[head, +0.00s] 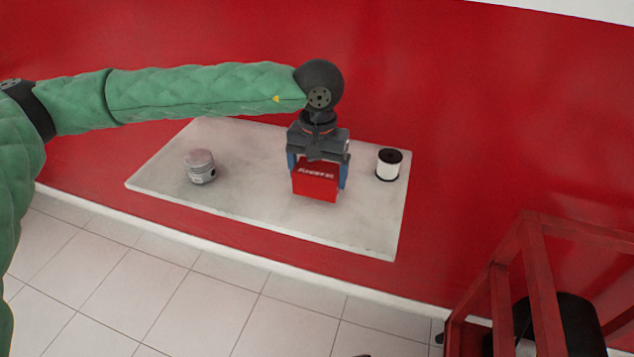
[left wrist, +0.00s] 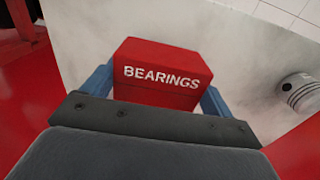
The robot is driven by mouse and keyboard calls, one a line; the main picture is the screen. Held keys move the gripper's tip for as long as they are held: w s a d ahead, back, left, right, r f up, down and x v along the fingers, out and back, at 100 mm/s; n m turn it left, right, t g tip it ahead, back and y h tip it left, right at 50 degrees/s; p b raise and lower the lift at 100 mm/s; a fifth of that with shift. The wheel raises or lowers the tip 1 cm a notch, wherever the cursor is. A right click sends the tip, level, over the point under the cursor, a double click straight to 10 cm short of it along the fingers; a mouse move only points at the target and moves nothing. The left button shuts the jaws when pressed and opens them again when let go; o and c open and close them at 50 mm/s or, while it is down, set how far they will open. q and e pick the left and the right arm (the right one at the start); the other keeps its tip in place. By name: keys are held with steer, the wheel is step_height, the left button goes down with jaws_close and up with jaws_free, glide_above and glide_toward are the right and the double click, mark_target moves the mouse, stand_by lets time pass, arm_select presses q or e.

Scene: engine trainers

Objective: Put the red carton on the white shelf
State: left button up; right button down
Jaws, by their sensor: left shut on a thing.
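The red carton (head: 315,182) is at the middle of the white shelf (head: 255,212) in the head view. My left gripper (head: 318,178) points down and is shut on the carton, with a blue finger on each side of it. In the left wrist view the carton (left wrist: 160,75) reads BEARINGS and sits between the blue fingers, with the white shelf (left wrist: 90,35) behind it. I cannot tell whether the carton's underside touches the shelf. My right gripper is not in view.
A grey piston (head: 200,167) stands on the shelf's left part. A black-and-white cylinder, perhaps a filter (head: 389,165), stands close right of my left gripper. The shelf's front is bare. A red frame (head: 535,270) stands at lower right.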

mark_target(317, 185)
arm_select(q)
steer(key=shift+a+f, duration=0.1)
steer(key=shift+f, duration=1.95)
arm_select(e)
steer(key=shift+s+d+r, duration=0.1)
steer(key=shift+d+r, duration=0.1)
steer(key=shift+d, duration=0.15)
arm_select(q)
steer(key=shift+f, duration=0.1)
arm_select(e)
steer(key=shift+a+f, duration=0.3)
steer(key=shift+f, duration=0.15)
arm_select(q)
steer(key=o, duration=1)
steer(key=shift+o, duration=0.2)
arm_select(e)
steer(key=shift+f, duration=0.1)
